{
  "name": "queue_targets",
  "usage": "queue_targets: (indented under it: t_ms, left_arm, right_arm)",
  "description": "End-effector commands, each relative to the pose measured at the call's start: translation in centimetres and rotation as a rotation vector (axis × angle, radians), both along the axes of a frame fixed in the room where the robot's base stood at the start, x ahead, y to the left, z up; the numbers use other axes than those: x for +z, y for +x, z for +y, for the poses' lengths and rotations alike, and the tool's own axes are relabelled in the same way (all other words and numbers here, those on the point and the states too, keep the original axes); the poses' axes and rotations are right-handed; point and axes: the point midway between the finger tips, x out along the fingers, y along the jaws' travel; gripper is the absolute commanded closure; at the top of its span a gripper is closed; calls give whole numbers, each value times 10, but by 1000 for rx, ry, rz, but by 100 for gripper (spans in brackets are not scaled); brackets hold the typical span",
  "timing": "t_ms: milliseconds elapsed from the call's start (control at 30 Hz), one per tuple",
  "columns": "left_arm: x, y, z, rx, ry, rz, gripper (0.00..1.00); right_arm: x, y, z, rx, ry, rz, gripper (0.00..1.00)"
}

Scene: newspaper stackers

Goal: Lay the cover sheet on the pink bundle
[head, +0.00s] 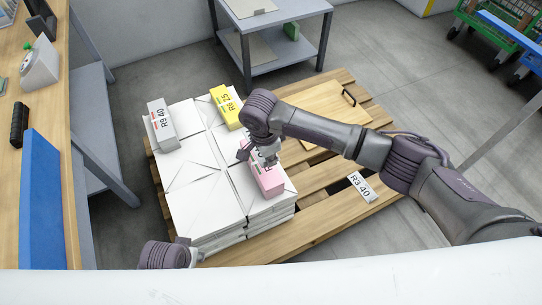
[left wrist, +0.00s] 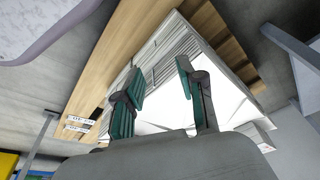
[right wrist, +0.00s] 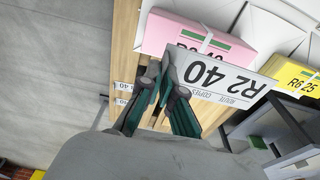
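The pink bundle (head: 268,181) lies on the near right stack of white paper on the pallet. It also shows at the top of the right wrist view (right wrist: 190,35). My right gripper (head: 262,158) is just above and behind it in the head view. In the right wrist view its fingers (right wrist: 164,68) are close together on the edge of the white cover sheet (right wrist: 222,78), printed R2 40. The sheet covers part of the pink bundle there; I cannot tell whether they touch. My left gripper (left wrist: 158,85) is open and empty above the stacks, low in the head view (head: 192,252).
A yellow bundle marked R6 25 (head: 224,108) and a grey one marked R9 40 (head: 161,124) lie on the far stacks. A card marked R3 40 (head: 362,187) lies on the pallet (head: 320,208). A wooden board with a black handle (head: 325,112) lies behind. A bench stands left.

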Motion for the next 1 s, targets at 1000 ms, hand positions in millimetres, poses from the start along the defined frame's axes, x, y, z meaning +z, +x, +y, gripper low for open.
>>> queue_targets:
  t_ms: [1000]
  left_arm:
    - [4,1,0,0,-1,-6,61]
  right_arm:
    - [-55,-1,1,0,0,0,100]
